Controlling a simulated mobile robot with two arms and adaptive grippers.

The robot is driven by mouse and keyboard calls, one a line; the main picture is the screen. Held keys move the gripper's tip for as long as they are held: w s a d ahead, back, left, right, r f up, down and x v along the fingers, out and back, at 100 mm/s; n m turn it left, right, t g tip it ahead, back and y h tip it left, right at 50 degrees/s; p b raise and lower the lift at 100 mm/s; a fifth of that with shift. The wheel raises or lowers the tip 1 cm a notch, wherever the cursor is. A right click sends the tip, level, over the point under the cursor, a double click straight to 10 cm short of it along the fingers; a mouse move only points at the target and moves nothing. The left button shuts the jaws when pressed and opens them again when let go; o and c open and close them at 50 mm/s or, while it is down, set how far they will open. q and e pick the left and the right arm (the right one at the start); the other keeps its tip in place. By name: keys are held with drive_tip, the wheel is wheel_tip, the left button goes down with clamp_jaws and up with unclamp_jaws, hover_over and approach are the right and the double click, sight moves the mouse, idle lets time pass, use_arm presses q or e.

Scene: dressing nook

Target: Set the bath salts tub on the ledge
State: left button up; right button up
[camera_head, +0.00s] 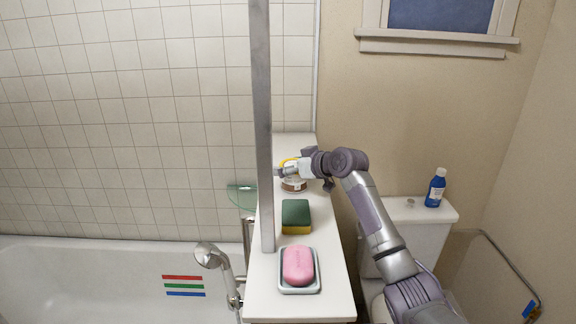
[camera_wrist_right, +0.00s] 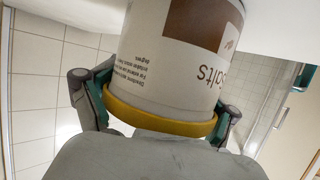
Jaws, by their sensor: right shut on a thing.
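The bath salts tub (camera_head: 293,185) is a white tub with a brown label and a yellow lid, at the far part of the white ledge (camera_head: 334,292). My right gripper (camera_head: 292,171) is shut on it and hides part of it in the head view. In the right wrist view the tub (camera_wrist_right: 176,70) sits between the two fingers of my gripper (camera_wrist_right: 155,110), near its yellow lid. The tub looks upright. I cannot tell whether its base touches the ledge. My left gripper is not in view.
A green and yellow sponge (camera_head: 296,215) and a pink soap (camera_head: 298,265) in a dish (camera_head: 299,289) stand nearer on the ledge. A metal post (camera_head: 262,120) rises at its left edge. A blue bottle (camera_head: 436,188) stands on the toilet tank (camera_head: 404,212). The bathtub (camera_head: 90,290) lies left.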

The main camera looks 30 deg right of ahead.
drive_tip(key=o, duration=1.2)
drive_tip(key=shift+f, duration=0.1)
drive_tip(key=shift+r, duration=0.25)
drive_tip(key=shift+s+d, duration=0.15)
drive_tip(key=shift+s, duration=0.15)
drive_tip(key=b+v, duration=0.3)
drive_tip(key=v, duration=0.7)
drive_tip(key=shift+s+d, duration=0.1)
drive_tip(key=shift+s, duration=0.25)
drive_tip(key=shift+s+r, duration=0.2)
drive_tip(key=shift+s, duration=0.15)
